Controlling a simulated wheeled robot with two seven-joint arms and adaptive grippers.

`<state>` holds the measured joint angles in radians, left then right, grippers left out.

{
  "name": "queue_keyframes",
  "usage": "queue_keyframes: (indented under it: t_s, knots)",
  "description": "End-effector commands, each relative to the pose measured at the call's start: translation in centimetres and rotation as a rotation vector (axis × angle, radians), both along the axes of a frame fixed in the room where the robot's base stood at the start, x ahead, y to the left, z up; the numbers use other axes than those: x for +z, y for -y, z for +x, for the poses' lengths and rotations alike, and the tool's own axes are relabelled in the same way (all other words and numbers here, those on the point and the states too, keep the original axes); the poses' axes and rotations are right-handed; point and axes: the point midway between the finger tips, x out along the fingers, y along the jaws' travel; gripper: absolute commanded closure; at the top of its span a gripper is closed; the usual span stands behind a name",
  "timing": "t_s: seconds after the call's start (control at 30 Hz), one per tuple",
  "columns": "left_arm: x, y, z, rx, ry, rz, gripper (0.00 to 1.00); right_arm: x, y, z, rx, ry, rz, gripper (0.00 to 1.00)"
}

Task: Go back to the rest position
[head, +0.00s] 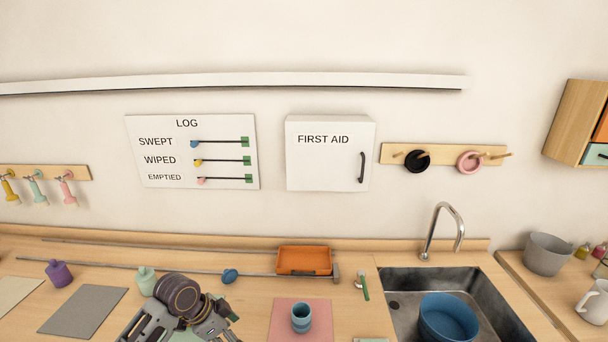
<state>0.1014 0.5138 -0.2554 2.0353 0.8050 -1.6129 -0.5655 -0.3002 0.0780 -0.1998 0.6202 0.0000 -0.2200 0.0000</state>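My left arm's end (183,312) shows at the bottom edge, left of the middle, over the counter. A dark round joint and grey links are in view, but its fingers cannot be made out clearly. I cannot tell whether this gripper is open or shut, or whether it holds anything. My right gripper is not in view.
A mint bottle (146,281) stands close beside the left arm. A blue cup (301,318) stands on a pink mat (283,333). An orange tray (304,260) lies behind. The sink (397,322) at right holds a blue pot (447,317).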

Motion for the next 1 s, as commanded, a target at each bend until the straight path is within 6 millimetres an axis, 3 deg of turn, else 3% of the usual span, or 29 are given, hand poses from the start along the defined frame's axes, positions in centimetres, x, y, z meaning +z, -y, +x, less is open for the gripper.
queue_keyframes:
  t_s: [0.5,1.0]
  knots:
    - [-3.3,1.4,-6.4,0.304,-0.03,0.016,0.28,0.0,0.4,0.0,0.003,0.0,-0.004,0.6]
    - [-4.1,-0.7,-12.5,0.673,-0.05,0.052,0.28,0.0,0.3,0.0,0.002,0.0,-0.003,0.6]
